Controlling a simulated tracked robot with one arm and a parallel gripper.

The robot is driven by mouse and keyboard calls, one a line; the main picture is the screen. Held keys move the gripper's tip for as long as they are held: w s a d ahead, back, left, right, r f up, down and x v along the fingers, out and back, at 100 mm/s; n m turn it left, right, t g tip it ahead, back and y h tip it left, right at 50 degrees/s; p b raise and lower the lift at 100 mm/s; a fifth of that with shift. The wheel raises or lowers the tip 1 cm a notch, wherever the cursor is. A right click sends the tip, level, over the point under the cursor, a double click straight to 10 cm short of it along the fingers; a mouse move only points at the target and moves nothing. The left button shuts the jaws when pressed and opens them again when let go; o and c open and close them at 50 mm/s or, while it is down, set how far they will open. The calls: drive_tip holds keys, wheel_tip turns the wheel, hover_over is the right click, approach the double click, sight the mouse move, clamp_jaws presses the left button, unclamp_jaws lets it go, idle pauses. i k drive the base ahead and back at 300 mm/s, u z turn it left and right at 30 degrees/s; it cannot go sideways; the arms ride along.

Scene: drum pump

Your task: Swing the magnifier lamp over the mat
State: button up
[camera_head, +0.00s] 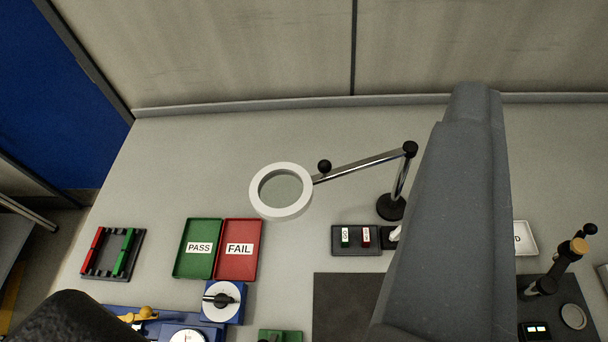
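The magnifier lamp (281,212) has a white ring head around a clear lens, held out to the left on a thin metal arm with a black knob. The arm runs to a black joint above a round black base (390,208) on the bench. The dark grey mat (341,303) lies at the bottom centre, partly hidden by a large grey part of mine. The lamp head shows up and left of the mat, not over it. My grey part crosses the right of the view, with no contact with the lamp visible. I cannot make out both fingertips.
Green PASS (198,265) and red FAIL (239,265) trays lie left of the mat. A rack (112,253) with red and green bars is further left. A back wall (250,50) closes the bench; the back left is clear.

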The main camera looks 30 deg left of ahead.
sight(409, 149)
drive_tip(key=u, duration=0.8)
drive_tip(key=k, duration=0.9)
drive_tip(key=z, duration=0.65)
drive_tip(key=i, duration=1)
drive_tip(key=u, duration=0.05)
